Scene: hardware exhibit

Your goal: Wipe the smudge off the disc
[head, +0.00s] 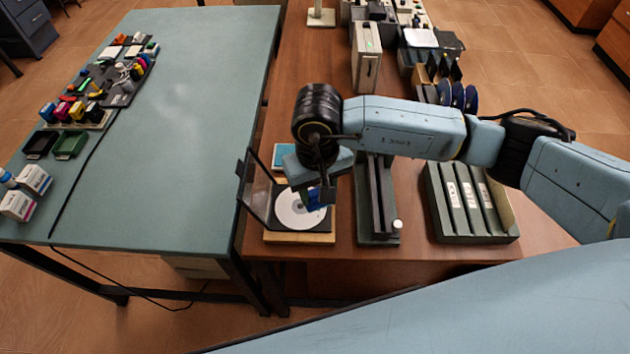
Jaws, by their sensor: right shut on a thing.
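The disc (292,212) is white and round with a dark centre hole. It lies in an open dark case (258,190) on a light wooden base (300,239) near the front of the brown table. My right gripper (318,196) reaches in from the right, pointing down over the disc's right part. It is shut on a blue cloth-like thing (317,201), which is at or just above the disc; I cannot tell if they touch. I can see no smudge on the visible part; gripper and blue thing hide the rest. My left gripper is not in view.
A dark rail-like device (376,200) stands close to the right of the disc case. A tray of grey binders (468,203) is farther right. Boxes and instruments (367,57) stand behind. The green table (170,120) at left is mostly clear.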

